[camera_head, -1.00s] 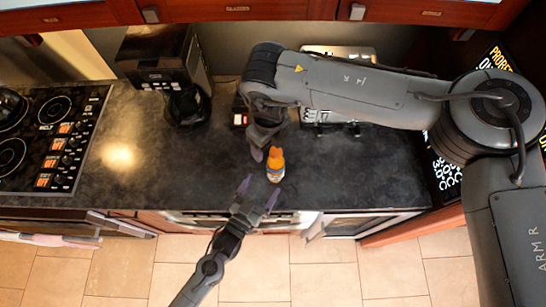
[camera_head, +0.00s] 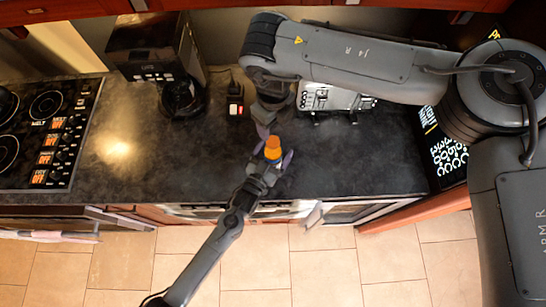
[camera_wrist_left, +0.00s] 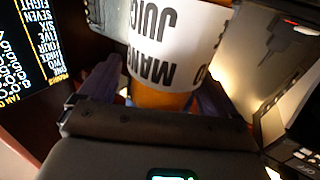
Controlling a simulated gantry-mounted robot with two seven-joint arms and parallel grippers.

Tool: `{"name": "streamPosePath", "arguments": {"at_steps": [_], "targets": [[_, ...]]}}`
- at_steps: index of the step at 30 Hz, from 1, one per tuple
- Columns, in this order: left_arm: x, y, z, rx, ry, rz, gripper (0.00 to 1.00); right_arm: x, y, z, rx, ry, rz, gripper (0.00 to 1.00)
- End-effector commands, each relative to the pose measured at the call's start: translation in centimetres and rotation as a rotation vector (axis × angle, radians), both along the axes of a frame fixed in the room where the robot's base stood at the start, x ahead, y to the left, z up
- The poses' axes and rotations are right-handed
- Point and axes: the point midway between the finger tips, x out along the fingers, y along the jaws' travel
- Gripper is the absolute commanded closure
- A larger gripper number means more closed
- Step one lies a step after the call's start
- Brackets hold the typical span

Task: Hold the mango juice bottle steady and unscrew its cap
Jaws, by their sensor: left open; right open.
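The mango juice bottle (camera_head: 273,154) stands on the dark counter near its front edge, its orange cap (camera_head: 273,144) on top. My left gripper (camera_head: 268,164) comes in from the front, open, with its purple fingers on either side of the bottle. In the left wrist view the bottle's white label (camera_wrist_left: 175,40), reading mango juice upside down, is between the two fingers, with orange below it. My right gripper (camera_head: 266,128) is just behind the bottle, close to the cap, and open. Its fingertips are partly hidden by the cap.
A coffee machine (camera_head: 155,50) with a dark pot (camera_head: 183,98) stands at the back left. A stove (camera_head: 45,135) is at the left. The counter beside the bottle is clear.

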Motion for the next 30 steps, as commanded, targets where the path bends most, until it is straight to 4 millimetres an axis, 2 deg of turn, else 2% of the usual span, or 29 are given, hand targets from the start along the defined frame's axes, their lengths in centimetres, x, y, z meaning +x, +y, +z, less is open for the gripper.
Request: {"name": "streamPosePath", "arguments": {"at_steps": [13,30], "targets": [[0.71,-0.38,0.0,0.0,0.0,0.0,0.08,-0.01,0.01,-0.01,0.0,0.0,0.0,0.4],[0.68,-0.36,-0.01,0.0,0.0,0.0,0.94,0.0,0.01,0.0,0.0,0.0,0.0,0.4]]}}
